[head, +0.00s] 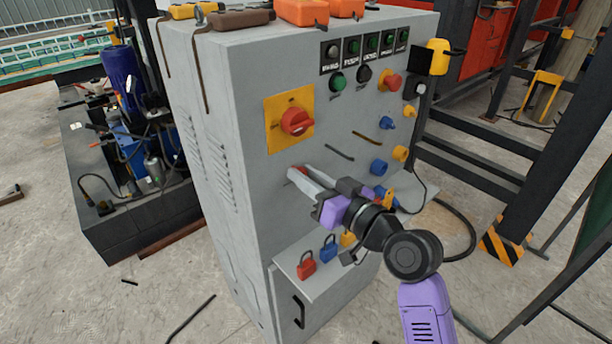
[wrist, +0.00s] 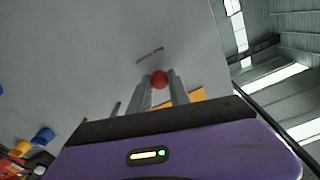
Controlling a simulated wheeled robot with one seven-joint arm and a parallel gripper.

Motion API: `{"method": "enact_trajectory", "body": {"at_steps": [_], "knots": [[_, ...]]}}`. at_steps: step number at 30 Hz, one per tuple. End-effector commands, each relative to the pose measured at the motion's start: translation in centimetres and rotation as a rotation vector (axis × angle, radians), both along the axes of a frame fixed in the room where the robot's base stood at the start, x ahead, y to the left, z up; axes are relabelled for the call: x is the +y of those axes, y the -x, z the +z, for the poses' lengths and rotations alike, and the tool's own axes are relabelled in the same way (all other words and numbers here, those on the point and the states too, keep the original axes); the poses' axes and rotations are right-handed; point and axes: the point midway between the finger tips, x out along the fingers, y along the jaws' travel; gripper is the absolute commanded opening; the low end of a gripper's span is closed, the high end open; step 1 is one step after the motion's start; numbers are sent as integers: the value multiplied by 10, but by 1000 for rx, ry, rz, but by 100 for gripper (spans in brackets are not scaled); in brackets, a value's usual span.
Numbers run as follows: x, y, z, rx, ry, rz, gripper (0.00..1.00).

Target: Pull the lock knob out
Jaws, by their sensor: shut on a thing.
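The red lock knob (wrist: 160,80) shows between my two grey fingertips in the wrist view. In the head view only a small red part of the lock knob (head: 302,170) shows; my fingers cover the rest. My gripper (head: 298,177) is at the front face of the grey cabinet (head: 232,150), below the red rotary switch on its yellow plate (head: 296,121). It is shut on the knob. How far the knob stands out from the panel cannot be told.
Blue and yellow knobs (head: 379,166) stick out of the panel to the right. Red, blue and yellow padlocks (head: 306,264) sit on a ledge below my gripper. A black post with rails (head: 490,150) stands to the right of the cabinet.

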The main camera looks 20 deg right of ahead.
Motion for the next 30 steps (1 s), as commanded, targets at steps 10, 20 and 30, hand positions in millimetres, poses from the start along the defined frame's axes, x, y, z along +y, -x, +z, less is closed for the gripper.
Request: {"method": "enact_trajectory", "body": {"at_steps": [10, 20, 30], "knots": [[0, 0, 0, 0, 0, -1, 0], [-7, 22, -1, 1, -1, 0, 0], [-7, 22, -1, 1, -1, 0, 45]]}}
